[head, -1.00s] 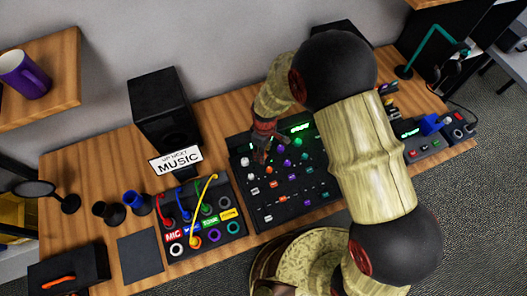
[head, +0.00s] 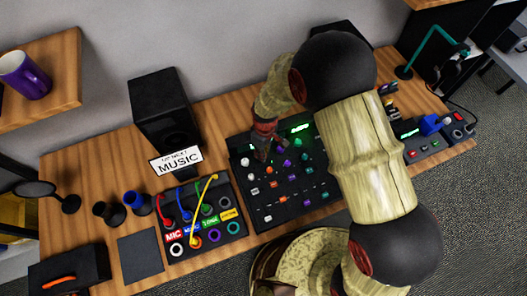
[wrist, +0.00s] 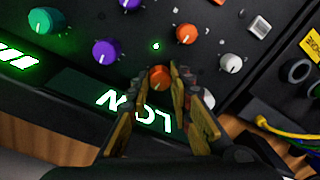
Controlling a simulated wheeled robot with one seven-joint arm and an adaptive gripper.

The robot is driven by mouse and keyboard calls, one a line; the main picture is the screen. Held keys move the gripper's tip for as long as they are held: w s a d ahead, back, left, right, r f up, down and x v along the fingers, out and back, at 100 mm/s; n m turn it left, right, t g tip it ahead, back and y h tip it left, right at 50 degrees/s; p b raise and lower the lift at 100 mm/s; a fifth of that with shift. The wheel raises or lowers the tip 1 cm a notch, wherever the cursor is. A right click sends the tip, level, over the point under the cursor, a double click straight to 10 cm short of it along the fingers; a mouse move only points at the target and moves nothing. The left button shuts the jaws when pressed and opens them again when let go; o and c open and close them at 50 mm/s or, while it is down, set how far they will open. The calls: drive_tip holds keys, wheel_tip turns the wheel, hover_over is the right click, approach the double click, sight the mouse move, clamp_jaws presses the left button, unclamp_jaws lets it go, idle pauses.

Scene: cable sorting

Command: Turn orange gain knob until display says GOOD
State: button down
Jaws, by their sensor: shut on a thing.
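An orange knob (wrist: 159,75) with a pale pointer mark sits on the black mixer panel (head: 245,200). My gripper (wrist: 161,82) is shut on this knob, with one finger on each side, in the wrist view. In the head view my gripper (head: 263,148) is at the mixer's back left part and hides the knob. The green display (wrist: 125,110) lies just behind the fingers. Its letters are upside down and partly covered, and look like LOW. In the head view the display (head: 300,128) is too small to read.
Close to the held knob are a second orange knob (wrist: 186,33), a white knob (wrist: 231,63) and a purple knob (wrist: 105,51). A patch box (head: 215,240) with cables stands to the left. A black speaker (head: 165,105) stands behind it.

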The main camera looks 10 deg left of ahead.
drive_tip(key=m, duration=0.3)
drive_tip(key=shift+m+p, duration=0.3)
drive_tip(key=c, duration=1.6)
unclamp_jaws()
drive_tip(key=r, duration=1.2)
drive_tip(key=shift+w+d, duration=0.15)
drive_tip(key=shift+w, duration=0.05)
